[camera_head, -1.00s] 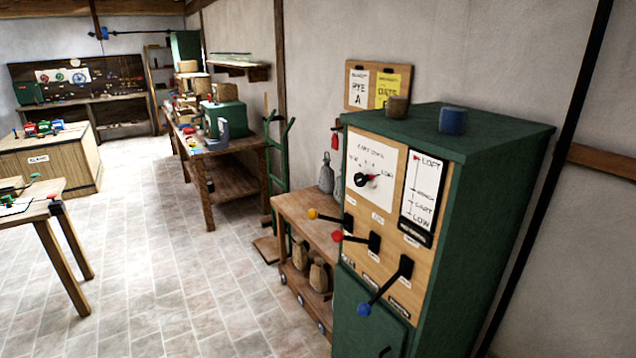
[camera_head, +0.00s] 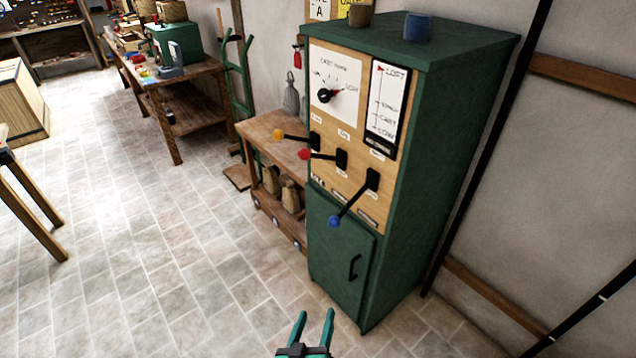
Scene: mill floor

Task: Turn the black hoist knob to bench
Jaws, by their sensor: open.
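The black hoist knob (camera_head: 324,97) sits on a white dial plate (camera_head: 343,75) on the upper front of a green cabinet (camera_head: 447,130). Its red pointer tip points to the right. The dial's lettering is too small to read surely. Beside the dial, a white scale panel (camera_head: 388,100) has a red marker near its top, by the word LOFT. My gripper (camera_head: 314,318) is at the bottom of the view, with two teal fingers apart and nothing between them. It is well below the knob and touches nothing that I can see.
A low wooden bench (camera_head: 262,131) stands to the cabinet's left. Two cups stand on the cabinet top.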

